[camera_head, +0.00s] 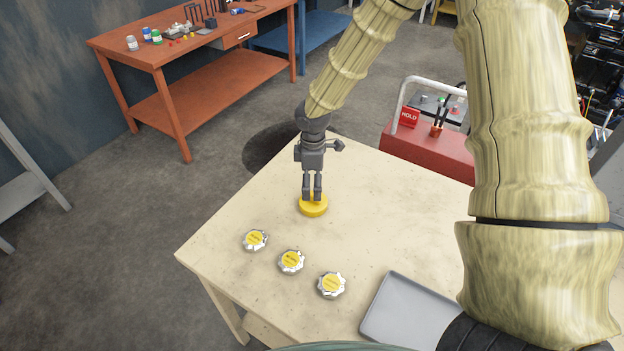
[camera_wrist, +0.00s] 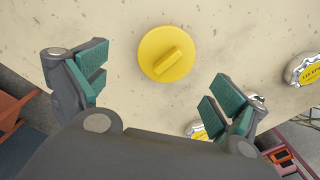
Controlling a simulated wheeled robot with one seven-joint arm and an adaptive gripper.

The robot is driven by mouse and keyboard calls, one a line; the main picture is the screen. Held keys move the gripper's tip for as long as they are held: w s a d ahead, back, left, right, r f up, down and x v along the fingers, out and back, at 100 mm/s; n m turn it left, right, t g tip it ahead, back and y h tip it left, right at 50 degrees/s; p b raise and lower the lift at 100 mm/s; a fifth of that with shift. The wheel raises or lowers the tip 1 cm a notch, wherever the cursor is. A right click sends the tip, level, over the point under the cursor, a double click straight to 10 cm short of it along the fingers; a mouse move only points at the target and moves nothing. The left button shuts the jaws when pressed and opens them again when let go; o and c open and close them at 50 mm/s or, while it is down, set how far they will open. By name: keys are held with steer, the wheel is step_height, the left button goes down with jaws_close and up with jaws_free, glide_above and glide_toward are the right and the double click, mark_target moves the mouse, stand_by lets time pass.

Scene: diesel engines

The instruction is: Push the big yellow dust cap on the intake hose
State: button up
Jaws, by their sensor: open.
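The big yellow dust cap (camera_head: 313,207) lies flat on the pale table with its raised grip bar upward. It shows whole in the wrist view (camera_wrist: 167,53). My gripper (camera_head: 312,194) points down over the cap. In the wrist view my gripper (camera_wrist: 157,95) is open, with its green-padded fingers wide apart and nothing between the pads. The cap appears ahead of the fingers, between their lines. I cannot tell the exact height of the fingertips above it. The intake hose cannot be made out in either view.
Three silver caps with yellow labels, the nearest (camera_head: 331,284), lie in a row on the table (camera_head: 400,195). A grey tray (camera_head: 408,315) is at the front right. An orange workbench (camera_head: 210,92) is farther back.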

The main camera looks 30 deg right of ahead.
mark_target(312, 194)
steer(key=shift+s+f+b, duration=0.2)
steer(key=shift+s, duration=0.35)
steer(key=shift+s+f+b, duration=0.2)
steer(key=shift+s, duration=0.3)
steer(key=f, duration=0.1)
steer(key=w+f, duration=0.1)
steer(key=f, duration=0.1)
steer(key=shift+w+a+b, duration=0.1)
steer(key=shift+w+b, duration=0.25)
steer(key=shift+b, duration=0.05)
steer(key=shift+s+f, duration=0.1)
steer(key=shift+f, duration=0.05)
steer(key=shift+s, duration=0.4)
steer(key=shift+w+f, duration=0.1)
steer(key=shift+w, duration=0.25)
steer(key=shift+s+r, duration=0.25)
steer(key=shift+s, duration=0.1)
jaws_close()
